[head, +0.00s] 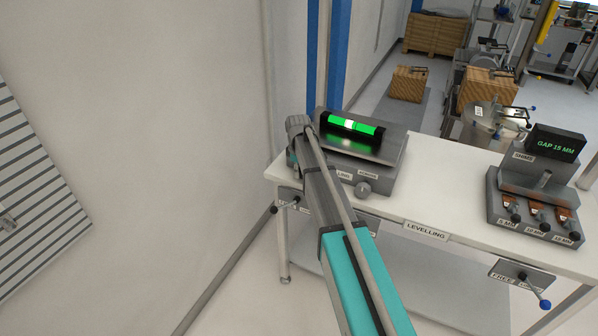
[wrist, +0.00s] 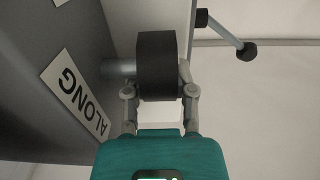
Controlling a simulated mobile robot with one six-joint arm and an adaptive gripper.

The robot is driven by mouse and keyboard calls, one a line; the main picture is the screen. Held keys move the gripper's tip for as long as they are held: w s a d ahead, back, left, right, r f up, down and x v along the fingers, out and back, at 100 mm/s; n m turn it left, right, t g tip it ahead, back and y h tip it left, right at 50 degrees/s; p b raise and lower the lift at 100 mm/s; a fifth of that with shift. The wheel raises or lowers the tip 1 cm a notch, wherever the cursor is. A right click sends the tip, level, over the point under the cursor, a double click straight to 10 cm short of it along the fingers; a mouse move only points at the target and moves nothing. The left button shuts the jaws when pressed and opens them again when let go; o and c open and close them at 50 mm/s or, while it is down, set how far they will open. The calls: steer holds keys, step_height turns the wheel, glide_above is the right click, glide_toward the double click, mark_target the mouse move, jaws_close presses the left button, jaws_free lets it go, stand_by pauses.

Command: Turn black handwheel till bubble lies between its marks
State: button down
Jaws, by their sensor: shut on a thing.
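The black handwheel (wrist: 157,65) sits on a short grey shaft beside a label reading ALONG (wrist: 75,98) in the wrist view. My gripper (wrist: 158,88) is shut on it, one finger on each side of the wheel. In the head view my arm hides this wheel. The bubble vial (head: 370,130) glows green on top of the grey levelling unit (head: 388,160). A pale bubble (head: 349,124) shows near the middle of the vial. The marks are too small to tell whether it lies between them.
A grey knob (head: 362,188) sits on the unit's front, below the ACROSS label. The tabletop between is clear. A wall rises at the left.

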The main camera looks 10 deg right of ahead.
steer(key=shift+f+g+h, duration=0.1)
steer(key=shift+g+h, duration=0.3)
steer(key=shift+h, duration=0.1)
steer(key=shift+c, duration=2.2)
jaws_free()
steer(key=shift+s+d+t+y, duration=0.1)
steer(key=shift+t+y, duration=0.2)
